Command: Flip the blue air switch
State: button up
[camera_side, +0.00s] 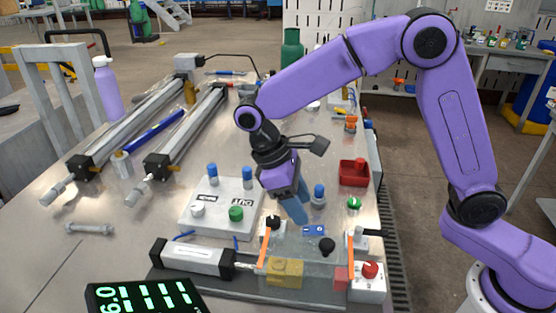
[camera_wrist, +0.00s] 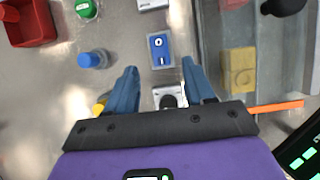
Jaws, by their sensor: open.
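The blue air switch (camera_wrist: 160,50) is a small blue rocker marked O and I on a grey base, seen just beyond my fingertips in the wrist view. In the side view it lies flat on the table (camera_side: 313,230), a little right of and below my gripper (camera_side: 297,212). My gripper (camera_wrist: 161,69) is open, its two blue fingers pointing down, with nothing between the tips. The switch is lined up with the gap between the fingers. I cannot tell the exact height of the tips above it.
A clear-covered box with a yellow block (camera_wrist: 239,69) stands close to the right of the switch in the wrist view. A blue-capped fitting (camera_side: 319,195), a red bin (camera_side: 354,172) and a white panel with knobs (camera_side: 190,220) stand around it. Orange bars (camera_side: 351,256) rise nearby.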

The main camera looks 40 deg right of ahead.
jog(key=v, duration=1.1)
jog(key=shift+r, duration=0.2)
jog(key=s+d+f+n+t+y, duration=0.1)
jog(key=s+d+f, duration=0.3)
jog(key=s+d, duration=0.5)
jog(key=s+d+f+n+t+y, duration=0.2)
jog(key=s+d, duration=0.7)
jog(key=s, duration=0.5)
notch_tip(320, 180, down, 3)
jog(key=shift+s+d+r+n+t+y, duration=0.2)
jog(key=shift+d+n+t+y, duration=0.1)
jog(key=shift+d+t+y, duration=0.15)
